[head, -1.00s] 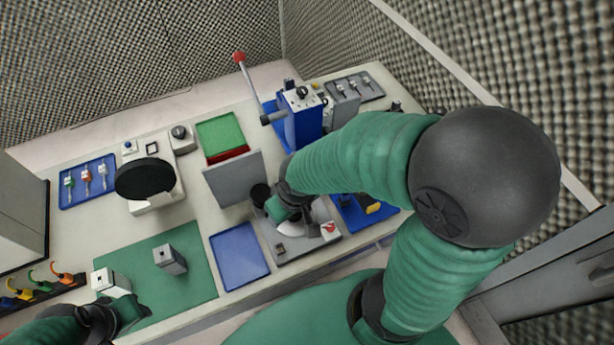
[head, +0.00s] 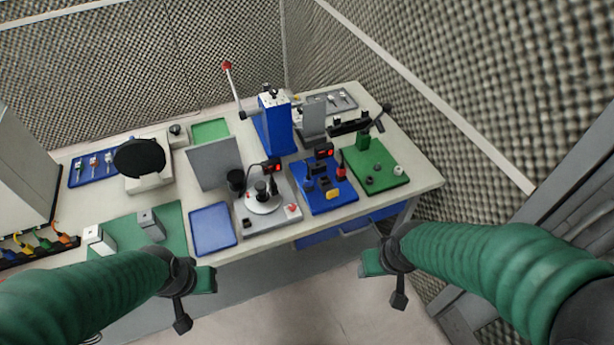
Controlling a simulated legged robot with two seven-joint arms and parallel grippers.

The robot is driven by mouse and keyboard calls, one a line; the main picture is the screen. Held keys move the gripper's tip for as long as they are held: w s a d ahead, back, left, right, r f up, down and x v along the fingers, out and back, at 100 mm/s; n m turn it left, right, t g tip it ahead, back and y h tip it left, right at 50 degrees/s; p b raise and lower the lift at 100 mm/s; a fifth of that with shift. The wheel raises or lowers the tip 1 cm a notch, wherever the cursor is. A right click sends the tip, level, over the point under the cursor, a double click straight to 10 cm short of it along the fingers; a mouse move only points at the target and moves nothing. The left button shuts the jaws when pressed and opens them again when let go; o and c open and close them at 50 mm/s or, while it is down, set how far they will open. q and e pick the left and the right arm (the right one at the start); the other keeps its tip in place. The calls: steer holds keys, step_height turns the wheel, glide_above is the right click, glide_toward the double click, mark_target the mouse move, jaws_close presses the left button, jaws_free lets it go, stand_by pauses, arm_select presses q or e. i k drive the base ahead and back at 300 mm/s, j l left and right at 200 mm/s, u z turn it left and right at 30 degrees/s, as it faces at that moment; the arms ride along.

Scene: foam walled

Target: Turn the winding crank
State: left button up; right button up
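I cannot tell for certain which part is the winding crank. A grey station (head: 282,221) near the front middle of the table carries a round white disc (head: 268,206) with a dark upright post and knob at its centre. A small red display and a red button sit on the same station. My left gripper (head: 192,284) hangs in front of the table's front edge, apart from everything. My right gripper (head: 384,268) is also in front of the table, over the floor, touching nothing. Neither seems to hold anything; their finger gaps are not clear.
A blue press (head: 276,125) with a red-tipped lever stands behind. A blue fixture board (head: 325,195) and a green board (head: 376,165) lie to the right. A blue tray (head: 213,229) and a grey upright panel (head: 214,164) are left of the station. Foam walls enclose the table.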

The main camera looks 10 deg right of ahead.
mark_target(259, 200)
steer(key=i+l, duration=0.15)
steer(key=i, duration=0.25)
steer(key=i+l, duration=0.15)
steer(key=i, duration=0.25)
